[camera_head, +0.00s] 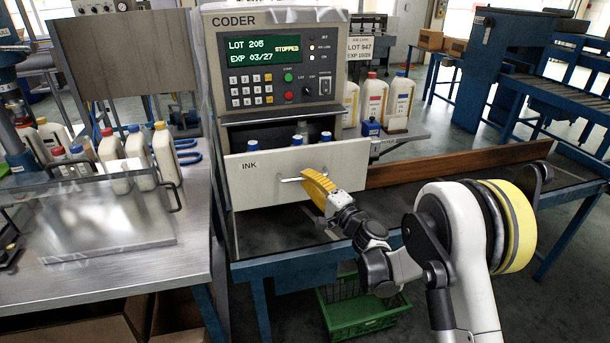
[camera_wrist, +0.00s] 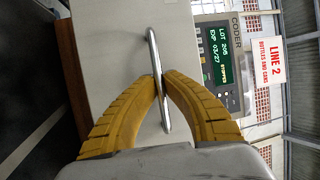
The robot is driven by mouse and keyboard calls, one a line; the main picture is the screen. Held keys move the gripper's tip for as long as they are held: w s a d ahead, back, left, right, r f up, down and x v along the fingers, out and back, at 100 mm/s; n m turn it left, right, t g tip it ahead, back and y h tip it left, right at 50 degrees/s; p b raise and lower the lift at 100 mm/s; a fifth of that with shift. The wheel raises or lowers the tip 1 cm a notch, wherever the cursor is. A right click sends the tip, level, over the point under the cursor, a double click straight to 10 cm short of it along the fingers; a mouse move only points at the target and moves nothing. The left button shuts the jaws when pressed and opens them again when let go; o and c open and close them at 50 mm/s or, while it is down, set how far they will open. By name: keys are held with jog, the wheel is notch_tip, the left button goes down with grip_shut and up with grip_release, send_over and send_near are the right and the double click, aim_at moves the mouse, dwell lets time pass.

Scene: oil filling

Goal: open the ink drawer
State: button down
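The ink drawer (camera_head: 255,190) is a pale front marked INK, low in the coder unit (camera_head: 225,60). It stands partly out, with several blue-capped bottles (camera_head: 297,140) showing above its front edge. Its silver bar handle (camera_head: 288,180) is at the middle of the front. My gripper (camera_head: 308,178) has yellow fingers and is at the handle. In the wrist view the drawer front (camera_wrist: 108,55) fills the left middle, and the handle (camera_wrist: 153,45) passes between the fingertips, which close on it from both sides. The handle's right end is hidden in the head view.
A steel table (camera_head: 120,275) with several bottles and a clear panel stands at the left. More bottles (camera_head: 373,98) stand right of the coder. A green crate (camera_head: 360,310) is under the blue-framed bench. The space before the drawer's left part is clear.

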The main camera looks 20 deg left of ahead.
jog(key=shift+s+d, duration=0.1)
jog(key=shift+s, duration=0.05)
jog(key=c, duration=1.5)
grip_release()
jog(key=v, duration=1.2)
